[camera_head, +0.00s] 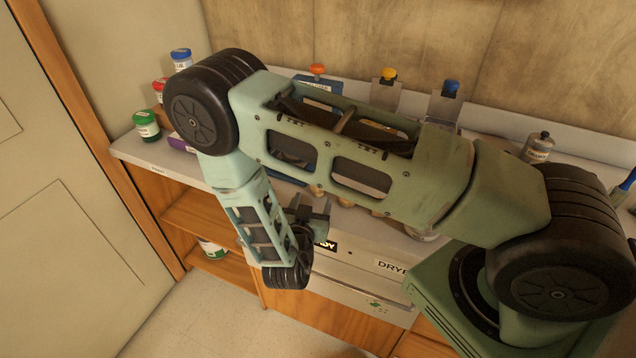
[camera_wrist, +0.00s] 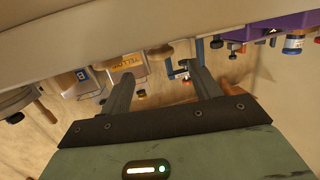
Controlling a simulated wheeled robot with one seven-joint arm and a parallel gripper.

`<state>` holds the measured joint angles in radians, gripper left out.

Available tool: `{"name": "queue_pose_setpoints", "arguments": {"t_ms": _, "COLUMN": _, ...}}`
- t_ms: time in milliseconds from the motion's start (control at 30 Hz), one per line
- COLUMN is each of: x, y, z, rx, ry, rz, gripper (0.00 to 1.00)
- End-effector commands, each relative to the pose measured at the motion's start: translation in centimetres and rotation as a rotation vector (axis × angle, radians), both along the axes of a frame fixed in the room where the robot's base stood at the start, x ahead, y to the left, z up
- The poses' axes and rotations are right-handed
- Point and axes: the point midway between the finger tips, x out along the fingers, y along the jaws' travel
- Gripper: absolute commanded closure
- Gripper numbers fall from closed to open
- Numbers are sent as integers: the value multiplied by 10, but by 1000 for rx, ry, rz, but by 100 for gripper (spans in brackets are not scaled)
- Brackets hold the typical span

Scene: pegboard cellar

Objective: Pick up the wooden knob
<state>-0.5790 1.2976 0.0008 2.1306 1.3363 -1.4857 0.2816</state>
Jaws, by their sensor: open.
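My gripper (camera_head: 318,208) is at the front edge of the counter in the head view, pointing toward the back wall. In the wrist view my gripper (camera_wrist: 158,80) is open, with nothing visibly held between its two fingers. Small tan, rounded pieces that look like wooden knobs show near the counter front, partly hidden by my arm; one knob (camera_head: 345,202) is just right of the gripper. The wrist view, which looks upside down, shows a tan knob-like piece (camera_wrist: 155,50) beyond the fingers. I cannot tell which piece is the wooden knob.
Jars with green (camera_head: 146,124), red and blue lids stand at the counter's left end. Dispensers with orange, yellow (camera_head: 388,76) and blue tops stand along the back. A metal bottle (camera_head: 538,148) is at right. Drawers and open shelves (camera_head: 205,218) are below the counter (camera_head: 140,152).

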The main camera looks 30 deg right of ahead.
Motion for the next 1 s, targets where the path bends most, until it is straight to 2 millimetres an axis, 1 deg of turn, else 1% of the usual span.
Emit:
{"name": "queue_pose_setpoints", "arguments": {"t_ms": 33, "x": 5, "y": -7, "z": 2, "rx": -1, "ry": 1, "rz": -2, "gripper": 38}}
{"name": "queue_pose_setpoints", "arguments": {"t_ms": 100, "x": 12, "y": -13, "z": 0, "rx": -1, "ry": 1, "rz": -2, "gripper": 38}}
{"name": "queue_pose_setpoints", "arguments": {"t_ms": 367, "x": 25, "y": -26, "z": -3, "rx": 0, "ry": 2, "rz": -1, "gripper": 38}}
{"name": "queue_pose_setpoints", "arguments": {"t_ms": 467, "x": 36, "y": -36, "z": -3, "rx": -1, "ry": 1, "rz": -2, "gripper": 38}}
{"name": "queue_pose_setpoints", "arguments": {"t_ms": 633, "x": 52, "y": -51, "z": -9, "rx": 1, "ry": 1, "rz": -1, "gripper": 38}}
{"name": "queue_pose_setpoints", "arguments": {"t_ms": 767, "x": 57, "y": -55, "z": -11, "rx": 1, "ry": 1, "rz": 0, "gripper": 38}}
{"name": "queue_pose_setpoints", "arguments": {"t_ms": 967, "x": 57, "y": -55, "z": -12, "rx": 2, "ry": 1, "rz": 1, "gripper": 38}}
{"name": "queue_pose_setpoints", "arguments": {"t_ms": 1000, "x": 57, "y": -55, "z": -12, "rx": 2, "ry": 1, "rz": 1, "gripper": 49}}
